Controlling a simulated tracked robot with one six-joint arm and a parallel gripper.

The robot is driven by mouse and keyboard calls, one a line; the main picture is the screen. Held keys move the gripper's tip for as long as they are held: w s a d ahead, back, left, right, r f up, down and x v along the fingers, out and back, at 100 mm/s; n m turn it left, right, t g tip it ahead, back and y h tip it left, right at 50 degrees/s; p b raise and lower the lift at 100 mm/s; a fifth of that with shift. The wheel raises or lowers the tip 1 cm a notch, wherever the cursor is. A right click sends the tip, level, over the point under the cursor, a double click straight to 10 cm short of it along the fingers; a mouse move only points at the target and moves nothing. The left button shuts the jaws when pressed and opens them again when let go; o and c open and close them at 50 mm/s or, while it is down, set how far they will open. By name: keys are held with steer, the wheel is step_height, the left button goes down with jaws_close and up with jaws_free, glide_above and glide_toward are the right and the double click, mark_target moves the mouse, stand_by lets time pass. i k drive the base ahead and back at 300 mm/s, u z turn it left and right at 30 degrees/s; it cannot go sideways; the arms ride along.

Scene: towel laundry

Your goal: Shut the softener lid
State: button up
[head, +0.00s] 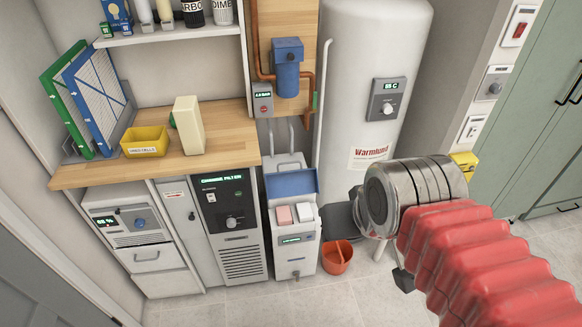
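The water softener (290,240) is a narrow white unit on the floor beside the counter. Its blue lid (291,183) stands raised at the back of the opening. A pink block (284,215) and a white block (304,212) show in front of the lid. The softener has a small green display on its front. My gripper (378,205) is at the end of the red-sleeved arm, to the right of the softener and nearer the camera, apart from the lid. The metal wrist hides most of the fingers, so their opening cannot be told.
A wooden counter (90,176) left of the softener carries a yellow bin (144,141), a cream box (188,125) and filter panels (97,95). A white boiler (350,55) stands behind right. An orange bucket (337,258) sits on the floor right of the softener. The front floor is clear.

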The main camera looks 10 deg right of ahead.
mark_target(302, 181)
steer(key=i, duration=0.9)
steer(key=u, duration=0.05)
